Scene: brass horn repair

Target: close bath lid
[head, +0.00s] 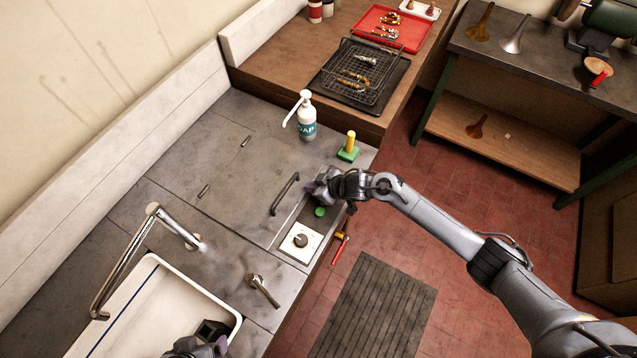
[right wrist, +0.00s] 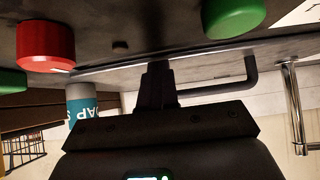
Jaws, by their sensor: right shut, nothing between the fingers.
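The bath lid (head: 225,170) is a grey metal panel in the counter, with two small hinges at its back edge. It appears to lie flat, level with the counter. Its dark bar handle (head: 284,194) is near the front edge and also shows in the right wrist view (right wrist: 222,88). My right gripper (head: 312,188) is shut and empty, just right of the handle and apart from it, near the front control strip. Its closed fingers (right wrist: 157,85) show in the right wrist view. My left gripper (head: 200,345) is partly cut off at the bottom, over the sink; its fingers are unclear.
A green button (head: 320,212) and a dial plate (head: 300,241) sit on the front strip. A red button (right wrist: 46,46) is close to the right fingers. A soap bottle (head: 307,122) and a yellow-handled green brush (head: 348,148) stand beyond the lid. The faucet (head: 125,260) is left.

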